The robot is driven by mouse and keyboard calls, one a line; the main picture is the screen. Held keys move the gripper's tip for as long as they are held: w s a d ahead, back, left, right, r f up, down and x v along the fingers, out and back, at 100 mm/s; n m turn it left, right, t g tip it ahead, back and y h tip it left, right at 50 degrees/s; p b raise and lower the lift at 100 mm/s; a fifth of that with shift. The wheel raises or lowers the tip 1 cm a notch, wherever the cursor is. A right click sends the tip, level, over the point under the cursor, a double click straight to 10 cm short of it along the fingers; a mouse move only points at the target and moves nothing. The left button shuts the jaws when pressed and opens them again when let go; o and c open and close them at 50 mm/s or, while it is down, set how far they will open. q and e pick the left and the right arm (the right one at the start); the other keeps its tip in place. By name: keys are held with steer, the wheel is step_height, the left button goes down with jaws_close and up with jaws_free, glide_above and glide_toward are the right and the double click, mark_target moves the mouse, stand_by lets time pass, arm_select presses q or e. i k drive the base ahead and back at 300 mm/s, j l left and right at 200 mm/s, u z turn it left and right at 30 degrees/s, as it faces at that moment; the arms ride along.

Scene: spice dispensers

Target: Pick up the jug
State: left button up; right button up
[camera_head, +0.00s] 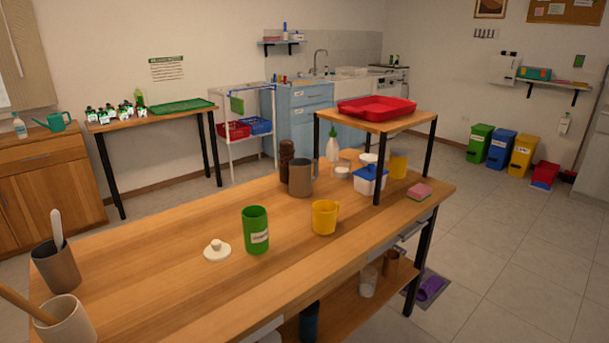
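Several vessels on the long wooden table (170,280) could be the jug, and I cannot tell for sure which one it is. A grey-brown jug-like vessel (301,179) stands upright near the middle back, next to a dark brown bottle (286,160). A yellow mug-like vessel with a handle (324,218) stands in front of it to the right. A green labelled canister (256,232) stands open to the left, with a white knobbed lid (217,251) lying beside it. Neither of my grippers is in view.
A small raised shelf with a red tray (376,111) stands over the table's right end. Under it are a blue-lidded tub (370,181), another yellow vessel (398,165) and a pink sponge (419,191). Two utensil holders (57,270) (66,322) stand at the left end. The front-middle tabletop is clear.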

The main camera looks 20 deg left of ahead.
mark_target(302, 179)
steer(key=i+l+u, duration=0.1)
steer(key=i+l, duration=0.15)
steer(key=i+l+u, duration=0.1)
steer(key=i+l, duration=0.2)
steer(key=i+l+u, duration=0.1)
steer(key=i+l, duration=0.15)
steer(key=l, duration=0.15)
steer(key=i+l+u, duration=0.1)
steer(key=l, duration=0.3)
steer(key=i+l+u, duration=0.1)
steer(key=i+l, duration=0.25)
steer(key=i+l+u, duration=0.1)
steer(key=l, duration=0.35)
steer(key=i+j, duration=0.05)
steer(key=i, duration=0.05)
